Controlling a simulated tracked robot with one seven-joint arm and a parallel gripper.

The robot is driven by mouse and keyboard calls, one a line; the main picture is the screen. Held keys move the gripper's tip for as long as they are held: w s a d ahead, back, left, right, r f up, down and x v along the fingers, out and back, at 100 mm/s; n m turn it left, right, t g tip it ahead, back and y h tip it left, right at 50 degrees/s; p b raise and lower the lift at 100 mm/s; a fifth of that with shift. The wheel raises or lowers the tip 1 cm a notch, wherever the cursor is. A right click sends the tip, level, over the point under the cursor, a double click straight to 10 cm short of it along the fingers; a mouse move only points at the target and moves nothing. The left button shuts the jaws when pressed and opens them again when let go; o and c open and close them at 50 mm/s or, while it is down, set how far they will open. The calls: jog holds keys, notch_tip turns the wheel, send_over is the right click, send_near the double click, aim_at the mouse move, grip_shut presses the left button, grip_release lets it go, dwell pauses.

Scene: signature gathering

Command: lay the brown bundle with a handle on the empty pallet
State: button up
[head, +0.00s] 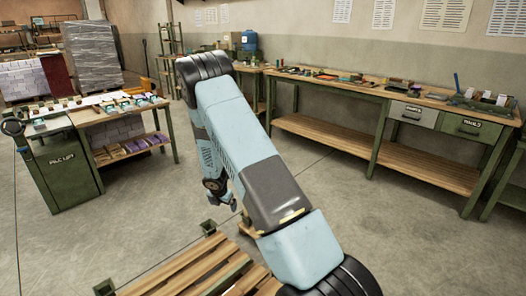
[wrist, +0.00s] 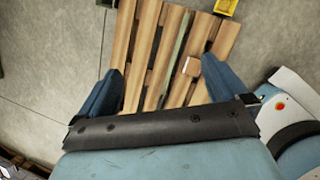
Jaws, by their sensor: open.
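A wooden slatted pallet (head: 190,272) lies on the floor at the bottom of the head view, partly hidden by my arm. It also shows in the wrist view (wrist: 150,50), below my gripper. My gripper (wrist: 160,85) is open, its two blue fingers spread over the slats with nothing held between them. A small pale brown block-like piece (wrist: 191,66) shows on the slats beside the right finger; I cannot tell whether it is part of the pallet. I cannot make out a brown bundle with a handle for certain in either view.
A green table (head: 60,165) with stacked goods stands at the left. A long workbench (head: 340,90) with tools and drawers runs along the right wall. Wrapped stacks (head: 92,55) stand at the back left. A yellow object (wrist: 226,6) lies beyond the pallet. Open floor lies between.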

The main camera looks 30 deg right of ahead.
jog(key=s+d+r+m, duration=0.1)
jog(key=s+r+m, duration=0.4)
jog(key=r, duration=0.7)
jog(key=s+d+r+m+t, duration=0.1)
jog(key=s+r+m, duration=0.3)
jog(key=r, duration=0.7)
jog(key=s+d+r+m, duration=0.1)
jog(key=s+r+m, duration=0.4)
jog(key=r, duration=0.7)
jog(key=s+a+r+m, duration=0.2)
jog(key=s+r+m, duration=0.2)
jog(key=s, duration=0.5)
jog(key=s+a+r+m+y, duration=0.1)
jog(key=s+r+m, duration=0.3)
jog(key=s, duration=0.6)
jog(key=s+a+r+m+y, duration=0.1)
jog(key=s+a+r+m, duration=0.2)
jog(key=s, duration=0.7)
jog(key=shift+s+r+m+t, duration=0.25)
jog(key=shift+r+m+t, duration=0.15)
jog(key=shift+r+m, duration=0.25)
jog(key=shift+d, duration=0.1)
